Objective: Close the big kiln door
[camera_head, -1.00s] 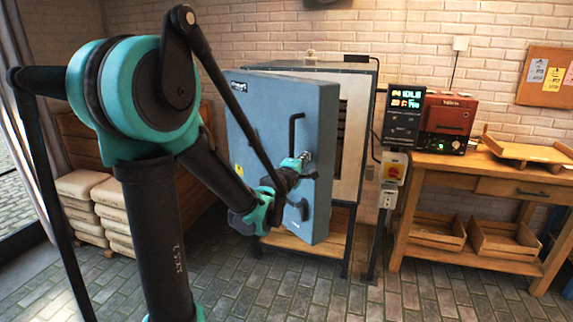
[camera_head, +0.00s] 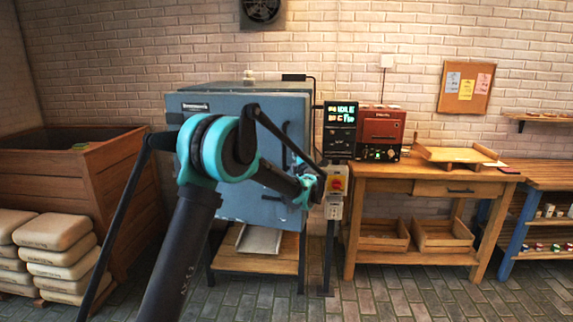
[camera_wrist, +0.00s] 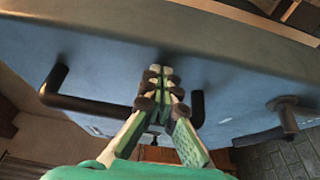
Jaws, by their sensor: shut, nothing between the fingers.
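The big kiln (camera_head: 290,86) stands against the brick wall in the head view. Its blue door (camera_head: 230,205) now covers the front, and the chamber inside does not show. My arm hides part of the door, and I cannot tell whether a small gap is left. The black door handle (camera_head: 284,145) also shows in the wrist view (camera_wrist: 85,103), with a dark latch lever (camera_wrist: 288,115) to its right. My gripper (camera_wrist: 160,75) is shut and empty, its fingertips at the door face by the handle. In the head view my gripper (camera_head: 316,178) is near the door's right edge.
A control box with a red and yellow switch (camera_head: 337,185) stands close to the right of my gripper. A small red kiln (camera_head: 380,132) sits on a wooden bench (camera_head: 400,172). Stacked bags (camera_head: 55,255) and a wooden bin (camera_head: 95,180) are at left. Brick floor in front is open.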

